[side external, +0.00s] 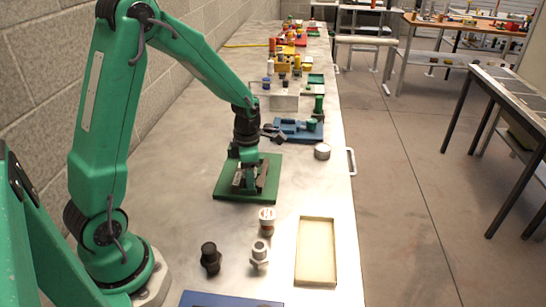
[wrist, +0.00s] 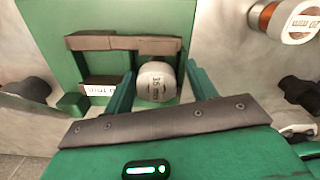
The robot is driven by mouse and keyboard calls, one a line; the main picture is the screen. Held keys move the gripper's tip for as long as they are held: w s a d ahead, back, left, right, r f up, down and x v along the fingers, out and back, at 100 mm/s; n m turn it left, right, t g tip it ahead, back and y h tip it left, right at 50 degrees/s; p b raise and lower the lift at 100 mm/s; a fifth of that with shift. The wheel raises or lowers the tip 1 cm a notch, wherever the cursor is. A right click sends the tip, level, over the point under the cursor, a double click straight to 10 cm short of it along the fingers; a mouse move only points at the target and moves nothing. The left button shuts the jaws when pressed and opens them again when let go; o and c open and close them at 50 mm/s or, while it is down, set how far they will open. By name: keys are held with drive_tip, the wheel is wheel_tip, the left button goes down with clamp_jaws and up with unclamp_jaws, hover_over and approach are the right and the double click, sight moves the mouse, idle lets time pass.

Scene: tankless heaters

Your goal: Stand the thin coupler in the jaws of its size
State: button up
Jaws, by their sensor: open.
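A coupler with a white cap marked 15 mm (wrist: 157,78) is at the brown-grey jaws (wrist: 122,43) on a green plate (wrist: 40,30). It shows its cap to the wrist camera and seems to stand upright; its lower part is hidden. My gripper (wrist: 161,72) is open, with one teal finger on each side of this coupler. I cannot tell whether the fingers touch it. A label ending in mm (wrist: 100,90) sits on the jaw block to the left. In the side view my gripper (side external: 245,180) is low over the green plate (side external: 228,192), and the coupler is not clear there.
An orange coupler with a white cap (side external: 267,220), a dark fitting (side external: 210,258) and a silver fitting (side external: 259,255) stand in front of the plate. A cream tray (side external: 316,252) lies to the right. A blue plate (side external: 298,130) and a grey round part (side external: 322,151) are behind.

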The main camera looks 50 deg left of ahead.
wheel_tip(320, 180, up, 12)
drive_tip(key=shift+a+f, duration=0.15)
idle(0.3)
idle(0.5)
drive_tip(key=s+d+r+m+t, duration=0.2)
drive_tip(key=s+d+r+m, duration=0.2)
drive_tip(key=s+m, duration=0.4)
drive_tip(key=s+d+r+m+t, duration=0.3)
drive_tip(key=s+m, duration=0.4)
drive_tip(key=m, duration=1.5)
drive_tip(key=shift+s+d+r+t, duration=0.35)
drive_tip(key=shift+d+r, duration=0.3)
drive_tip(key=shift+d, duration=0.4)
